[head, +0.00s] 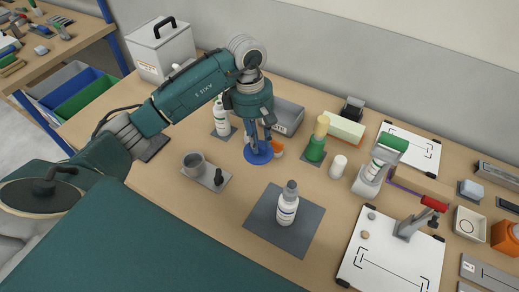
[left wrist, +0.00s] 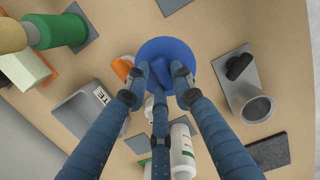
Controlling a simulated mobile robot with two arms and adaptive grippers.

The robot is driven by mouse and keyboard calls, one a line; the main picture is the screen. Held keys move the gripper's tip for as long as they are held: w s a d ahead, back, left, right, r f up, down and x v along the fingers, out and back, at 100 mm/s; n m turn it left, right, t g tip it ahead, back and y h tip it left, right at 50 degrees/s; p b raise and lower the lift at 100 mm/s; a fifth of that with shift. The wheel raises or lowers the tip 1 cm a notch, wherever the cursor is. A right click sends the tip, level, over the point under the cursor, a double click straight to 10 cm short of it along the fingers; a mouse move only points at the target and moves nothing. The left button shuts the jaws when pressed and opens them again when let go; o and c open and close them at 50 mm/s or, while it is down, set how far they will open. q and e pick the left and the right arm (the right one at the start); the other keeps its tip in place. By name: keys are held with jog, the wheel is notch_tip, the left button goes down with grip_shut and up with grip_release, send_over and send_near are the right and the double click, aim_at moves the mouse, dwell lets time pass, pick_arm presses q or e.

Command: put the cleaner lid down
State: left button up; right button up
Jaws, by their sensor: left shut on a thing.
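The lid, a round blue disc (head: 258,155) with a blue raised grip, is under my left gripper (head: 261,143). In the left wrist view the blue disc (left wrist: 152,50) lies beyond the fingertips, and the fingers of my left gripper (left wrist: 160,78) are closed around its grip. In the head view the disc is at or close above the wooden bench top; I cannot tell whether it touches. My right gripper is not in view. A white bottle with a grey cap (head: 287,206) stands on a dark grey mat (head: 262,219) in front.
A grey plate (head: 213,181) with a metal cup and a black knob is front left of the disc. Another white bottle (head: 221,118) stands behind left.

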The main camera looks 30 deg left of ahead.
aim_at(259, 154)
pick_arm(q)
jog(key=shift+f, duration=0.95)
jog(key=shift+c, duration=0.2)
jog(key=shift+o, duration=0.2)
notch_tip(259, 154, down, 4)
jog(key=shift+r+p, duration=0.1)
jog(key=shift+p, duration=0.6)
jog(key=shift+f, duration=0.3)
jog(key=shift+c, duration=0.2)
jog(key=shift+f+b, duration=0.25)
jog(key=shift+b, duration=0.05)
jog(key=o, duration=1.1)
jog(key=shift+r, duration=0.1)
jog(key=shift+c, duration=0.2)
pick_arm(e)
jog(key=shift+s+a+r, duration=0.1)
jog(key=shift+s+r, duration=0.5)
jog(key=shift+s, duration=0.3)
pick_arm(q)
jog(key=shift+r, duration=0.15)
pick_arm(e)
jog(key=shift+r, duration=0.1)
